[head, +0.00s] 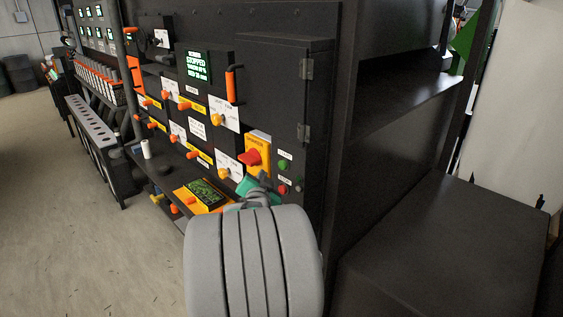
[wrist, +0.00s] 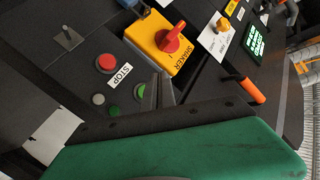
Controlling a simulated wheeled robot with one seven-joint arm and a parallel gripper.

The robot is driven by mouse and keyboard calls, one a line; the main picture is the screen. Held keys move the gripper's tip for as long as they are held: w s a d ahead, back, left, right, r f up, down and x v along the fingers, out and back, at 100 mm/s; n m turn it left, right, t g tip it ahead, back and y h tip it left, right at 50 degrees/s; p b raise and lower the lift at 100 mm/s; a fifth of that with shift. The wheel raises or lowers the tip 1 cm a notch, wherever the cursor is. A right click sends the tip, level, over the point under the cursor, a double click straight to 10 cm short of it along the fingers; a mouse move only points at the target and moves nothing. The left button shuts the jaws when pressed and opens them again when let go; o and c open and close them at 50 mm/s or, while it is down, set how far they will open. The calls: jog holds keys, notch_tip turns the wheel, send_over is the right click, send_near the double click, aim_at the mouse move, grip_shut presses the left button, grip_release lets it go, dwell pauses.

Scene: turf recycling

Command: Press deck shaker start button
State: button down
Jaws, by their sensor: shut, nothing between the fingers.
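The green start button (head: 283,165) is on the dark control panel, right of the yellow SHAKER plate (head: 265,140) with its red knob (head: 254,157). A red button (head: 282,189) is below it. In the wrist view the green button (wrist: 140,91) is beside the STOP label (wrist: 120,75) and the red button (wrist: 105,63). My gripper (head: 264,177) is shut and empty, just left of and below the green button in the head view. In the wrist view its dark fingertips (wrist: 167,90) are close beside the green button. I cannot tell whether they touch it.
A green-lettered screen (head: 195,66) reads STOPPED. Orange and yellow knobs, labels and an orange handle (head: 231,84) crowd the panel left of the buttons. A dark cabinet (head: 440,240) stands at the right. Open floor (head: 60,220) lies at the left.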

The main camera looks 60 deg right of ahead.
aim_at(282, 165)
jog(key=d, duration=0.2)
jog(key=s+d, duration=0.1)
jog(key=d, duration=0.1)
jog(key=shift+d, duration=0.1)
jog(key=shift+b, duration=0.4)
dwell(1.5)
jog(key=shift+d+b, duration=0.35)
jog(key=shift+s+d+b, duration=0.2)
jog(key=shift+d+b, duration=0.2)
jog(key=shift+d, duration=0.1)
dwell(0.6)
jog(key=shift+a, duration=0.1)
jog(key=shift+w+a+b, duration=0.2)
jog(key=shift+a+b, duration=0.2)
jog(key=shift+a, duration=0.35)
